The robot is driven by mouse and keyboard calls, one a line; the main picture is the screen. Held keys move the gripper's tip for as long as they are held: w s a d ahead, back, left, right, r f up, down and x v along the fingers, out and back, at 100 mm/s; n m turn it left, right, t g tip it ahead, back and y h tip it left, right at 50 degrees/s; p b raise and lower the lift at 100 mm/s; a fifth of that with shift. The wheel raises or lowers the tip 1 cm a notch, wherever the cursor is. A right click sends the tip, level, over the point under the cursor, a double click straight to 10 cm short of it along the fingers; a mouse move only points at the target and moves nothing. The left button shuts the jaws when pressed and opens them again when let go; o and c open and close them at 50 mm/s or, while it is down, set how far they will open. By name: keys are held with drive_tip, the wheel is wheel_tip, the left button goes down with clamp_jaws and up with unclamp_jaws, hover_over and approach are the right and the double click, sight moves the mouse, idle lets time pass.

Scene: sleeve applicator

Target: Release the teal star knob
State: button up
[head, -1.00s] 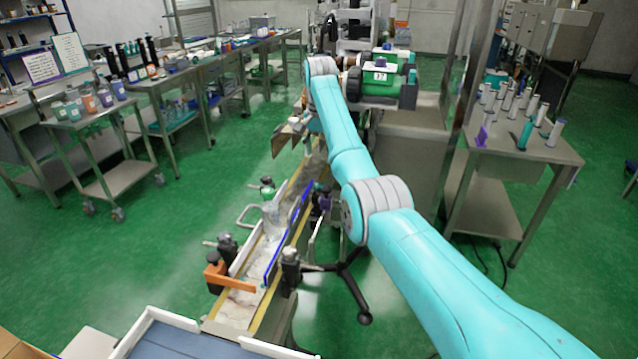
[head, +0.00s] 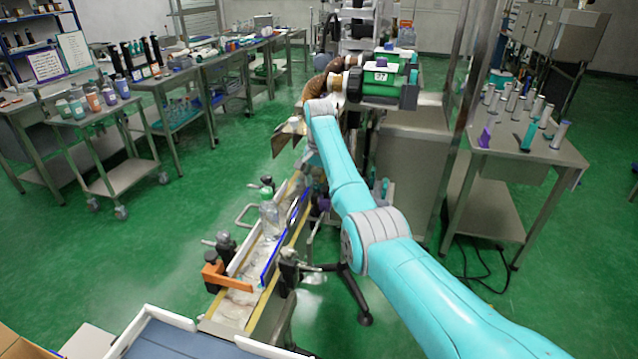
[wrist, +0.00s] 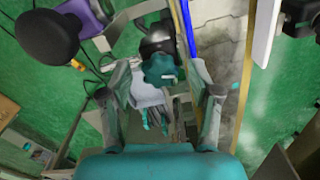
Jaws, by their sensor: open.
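The teal star knob (wrist: 160,68) shows in the wrist view, on a dark clamp body (wrist: 156,38) beside the blue rail (wrist: 187,35). My gripper (wrist: 160,80) is open, with one finger on each side of the knob in the picture. I see gaps between the fingers and the knob; how deep it sits between them I cannot tell. In the head view I cannot make out the knob, and my gripper is not clearly visible behind my arm.
A dark round knob (wrist: 48,38) with a purple bracket lies left of my gripper in the wrist view. In the head view, a clear bottle (head: 269,215) stands on the conveyor, and an orange bracket (head: 226,280) crosses its near end.

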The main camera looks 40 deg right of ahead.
sight(319, 186)
drive_tip(key=c, duration=1.1)
drive_tip(key=shift+n, duration=1.6)
drive_tip(key=shift+c, duration=0.2)
drive_tip(key=o, duration=1.1)
drive_tip(key=shift+o, duration=0.2)
drive_tip(key=shift+r, duration=3.75)
